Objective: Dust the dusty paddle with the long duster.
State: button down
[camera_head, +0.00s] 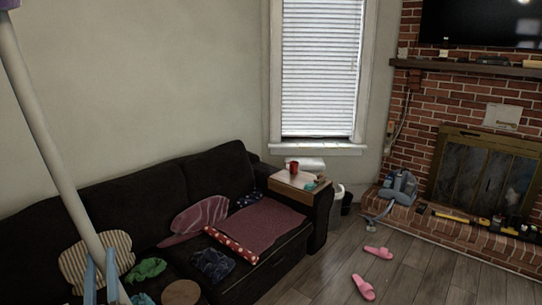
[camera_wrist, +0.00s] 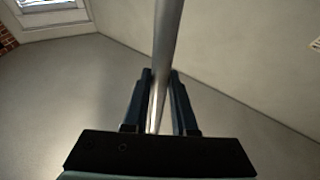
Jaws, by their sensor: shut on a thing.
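The long duster's pale pole (camera_head: 48,130) slants up the left side of the head view. A purple part shows at its top, cut off by the corner. My gripper (camera_wrist: 160,95) is shut on the pole, one dark finger on each side. The pole (camera_wrist: 166,40) runs up out of the wrist view, and no duster head shows there. In the head view, light blue parts at the pole's lower end look like my gripper. A round brown thing (camera_head: 181,292) lies on the sofa at the bottom edge. I cannot tell whether it is the paddle, and no dust is discernible.
The dark sofa (camera_head: 135,183) holds cushions, a dotted mat (camera_head: 262,227) and crumpled cloths. A wooden tray (camera_head: 285,181) with a red mug (camera_head: 294,168) sits on its arm.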

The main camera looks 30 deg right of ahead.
jog(key=d+r+m+g+h, duration=0.25)
jog(key=d+r+h, duration=0.2)
jog(key=r, duration=0.45)
jog(key=s+d+r+m+g+h, duration=0.1)
jog(key=d+r+m+g+h, duration=0.2)
jog(key=d+r, duration=0.4)
jog(key=d+r+m+g+h, duration=0.1)
jog(key=d+r+m+h, duration=0.25)
jog(key=r+h, duration=0.45)
jog(key=s+d+r+m+g+h, duration=0.1)
jog(key=s+d+r+m+g, duration=0.1)
jog(key=s+d+r+g, duration=0.35)
jog(key=s+d+r+m+g+h, duration=0.25)
jog(key=s+d, duration=0.35)
jog(key=s, duration=0.3)
jog(key=s+d+r+m+g, duration=0.3)
jog(key=s+d+r+g, duration=0.2)
jog(key=s, duration=0.3)
notch_tip(320, 180, up, 11)
jog(key=p, duration=0.9)
jog(key=shift+d+r+h, duration=0.15)
jog(key=shift+h, duration=0.15)
jog(key=shift+r+n+p, duration=0.25)
jog(key=shift+r+p, duration=0.85)
jog(key=shift+r, duration=0.15)
jog(key=shift+w, duration=0.15)
